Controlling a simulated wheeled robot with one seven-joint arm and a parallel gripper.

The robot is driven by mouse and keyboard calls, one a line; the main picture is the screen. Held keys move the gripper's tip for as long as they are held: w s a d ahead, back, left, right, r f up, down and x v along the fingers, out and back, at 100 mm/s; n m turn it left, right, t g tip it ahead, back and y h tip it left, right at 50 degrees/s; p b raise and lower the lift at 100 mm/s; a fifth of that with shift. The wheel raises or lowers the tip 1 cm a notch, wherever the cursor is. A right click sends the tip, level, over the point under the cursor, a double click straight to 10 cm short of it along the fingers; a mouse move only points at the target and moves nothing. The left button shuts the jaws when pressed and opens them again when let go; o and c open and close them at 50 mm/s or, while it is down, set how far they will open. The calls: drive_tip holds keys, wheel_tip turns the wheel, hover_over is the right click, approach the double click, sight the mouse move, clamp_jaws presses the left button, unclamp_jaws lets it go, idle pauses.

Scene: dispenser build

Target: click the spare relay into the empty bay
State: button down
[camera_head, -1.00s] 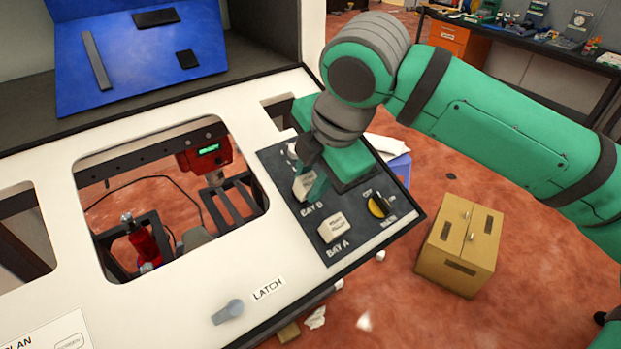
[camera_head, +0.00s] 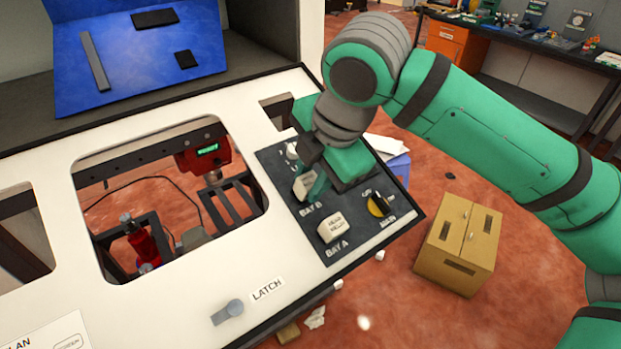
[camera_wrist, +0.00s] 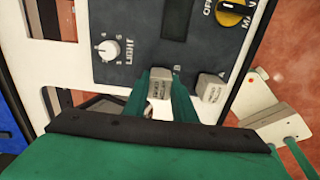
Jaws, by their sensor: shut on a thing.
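My gripper (camera_head: 312,182) is at the bay B spot of the dark control panel (camera_head: 354,237). It is shut on a small off-white relay (camera_head: 302,187), which also shows between the green fingers in the wrist view (camera_wrist: 158,84). The relay is right above the BAY B label and at the panel face. I cannot tell whether it is fully seated, as the fingers and hand hide part of it. A similar off-white relay (camera_head: 332,228) sits in bay A; it also shows in the wrist view (camera_wrist: 210,88).
A yellow-and-black OFF/MAIN knob (camera_head: 379,204) is on the panel, right of the bays. A white LIGHT knob (camera_wrist: 108,50) is near bay B. A grey latch handle (camera_head: 228,312) is on the white front. A cardboard box (camera_head: 460,245) stands on the red floor.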

drive_tip(key=shift+w+f, duration=0.1)
drive_tip(key=shift+f, duration=0.25)
idle(0.9)
drive_tip(key=c, duration=0.9)
unclamp_jaws()
drive_tip(key=shift+r, duration=0.15)
drive_tip(key=shift+v, duration=2.85)
